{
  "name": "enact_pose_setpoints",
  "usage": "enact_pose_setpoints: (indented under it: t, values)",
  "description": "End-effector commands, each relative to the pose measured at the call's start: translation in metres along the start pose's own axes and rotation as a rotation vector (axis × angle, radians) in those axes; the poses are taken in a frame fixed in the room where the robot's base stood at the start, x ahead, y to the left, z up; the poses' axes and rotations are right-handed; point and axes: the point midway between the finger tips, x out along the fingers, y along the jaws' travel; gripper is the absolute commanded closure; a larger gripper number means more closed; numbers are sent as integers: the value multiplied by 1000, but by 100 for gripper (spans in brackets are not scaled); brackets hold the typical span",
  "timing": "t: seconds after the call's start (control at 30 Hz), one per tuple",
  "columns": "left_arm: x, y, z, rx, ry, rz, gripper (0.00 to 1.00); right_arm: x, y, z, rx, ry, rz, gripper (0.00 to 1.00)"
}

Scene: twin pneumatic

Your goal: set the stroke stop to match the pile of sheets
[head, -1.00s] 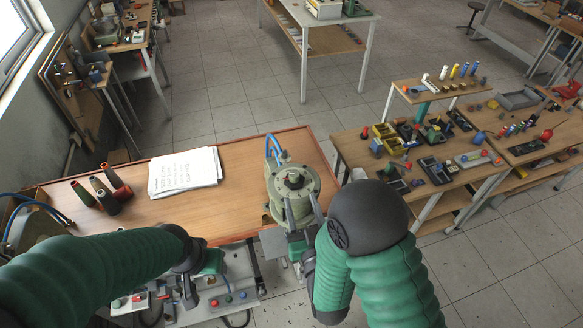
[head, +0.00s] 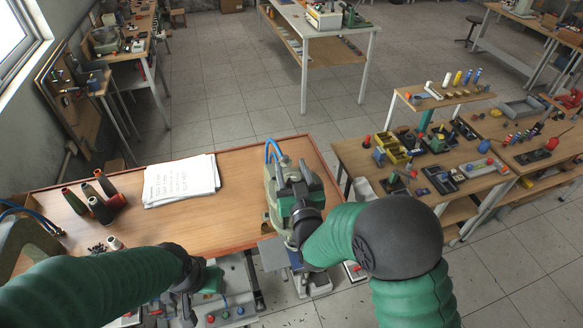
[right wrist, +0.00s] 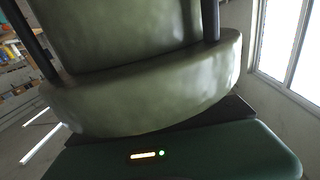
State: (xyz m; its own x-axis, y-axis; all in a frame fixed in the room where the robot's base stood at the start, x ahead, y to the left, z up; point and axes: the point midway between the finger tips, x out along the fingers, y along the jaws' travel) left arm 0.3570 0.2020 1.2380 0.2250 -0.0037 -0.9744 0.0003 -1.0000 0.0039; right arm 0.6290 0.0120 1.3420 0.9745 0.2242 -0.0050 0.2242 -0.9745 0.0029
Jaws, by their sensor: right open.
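The pile of white printed sheets (head: 182,181) lies on the wooden bench top. The grey-green press (head: 270,190) stands to its right at the bench's front, with blue hoses behind it. My right gripper (head: 281,170) is over the press head and covers most of it, including any stroke stop. It is open. In the right wrist view the pale green rounded casting of the press (right wrist: 150,90) fills the picture close up, with dark bars at its left and right. My left gripper (head: 200,285) is low in front of the bench; its fingertips are not clear.
Several thread cones (head: 92,200) stand on the bench's left. A control box with coloured buttons (head: 228,312) sits below the bench front. A side table with small parts (head: 350,158) stands to the right. The bench between sheets and press is clear.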

Motion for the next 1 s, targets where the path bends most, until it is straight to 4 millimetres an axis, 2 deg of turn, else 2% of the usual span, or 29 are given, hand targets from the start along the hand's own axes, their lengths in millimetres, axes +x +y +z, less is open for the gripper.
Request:
enact_pose_setpoints:
  t: [0.2,0.23,0.5,0.6,1.0]
  values:
    - [0,0,0,0,0,0,52,0,2,0,1,0,1,52]
    - [0,0,0,0,0,0,52,0,2,0,1,0,1,54]
    - [0,0,0,0,0,0,52,2,1,1,0,0,2,90]
    - [0,0,0,0,0,0,52,2,2,1,0,-1,3,100]
    - [1,0,0,0,0,0,52,2,0,1,0,-1,-4,100]
